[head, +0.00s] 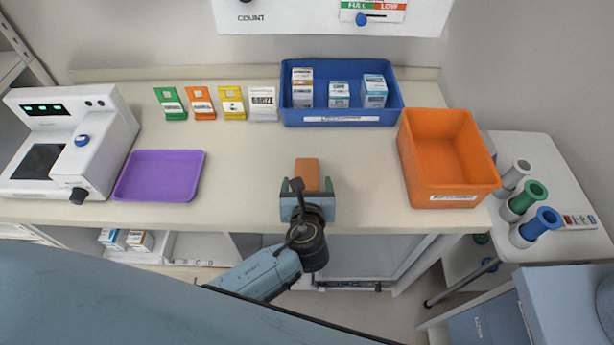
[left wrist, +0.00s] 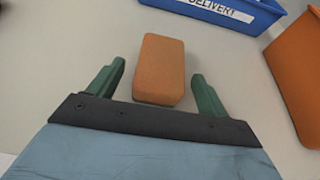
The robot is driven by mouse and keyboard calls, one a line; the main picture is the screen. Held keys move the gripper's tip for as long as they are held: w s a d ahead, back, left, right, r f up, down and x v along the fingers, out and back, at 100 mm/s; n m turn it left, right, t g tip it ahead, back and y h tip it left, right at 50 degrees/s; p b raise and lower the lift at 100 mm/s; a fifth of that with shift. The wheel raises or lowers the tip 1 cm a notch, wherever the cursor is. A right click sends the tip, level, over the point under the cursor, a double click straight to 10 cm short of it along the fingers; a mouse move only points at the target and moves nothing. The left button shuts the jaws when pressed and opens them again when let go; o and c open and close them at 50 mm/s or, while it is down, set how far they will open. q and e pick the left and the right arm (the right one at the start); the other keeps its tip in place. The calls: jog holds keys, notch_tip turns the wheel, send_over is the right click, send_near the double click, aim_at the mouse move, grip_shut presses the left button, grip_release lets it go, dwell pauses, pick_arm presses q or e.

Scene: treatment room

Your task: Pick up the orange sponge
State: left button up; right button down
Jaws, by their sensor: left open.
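The orange sponge (head: 307,172) is a small rectangular block lying on the counter, below the blue bin in the head view. In the left wrist view the sponge (left wrist: 160,70) lies just ahead of my left gripper, its near end in the gap between the fingers. My left gripper (head: 307,187) is open, with a green finger on each side of the sponge's near end. In the left wrist view the open fingers (left wrist: 155,82) show a gap on both sides of the sponge. My right gripper is not in view.
A blue bin (head: 342,119) with small boxes stands behind the sponge. An orange bin (head: 447,187) is to the right, and a purple tray (head: 160,153) to the left. Colored cards stand at the back. The counter (head: 245,160) around the sponge is clear.

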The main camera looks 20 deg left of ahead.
aim_at(307, 177)
pick_arm(q)
jog(key=x, duration=0.2)
jog(key=shift+w+a+f, duration=0.1)
jog(key=shift+w, duration=0.15)
jog(key=c, duration=1)
notch_tip(307, 177, up, 10)
jog(key=shift+p, duration=1.2)
jog(key=shift+c, duration=0.2)
jog(key=o, duration=0.4)
jog(key=c, duration=0.4)
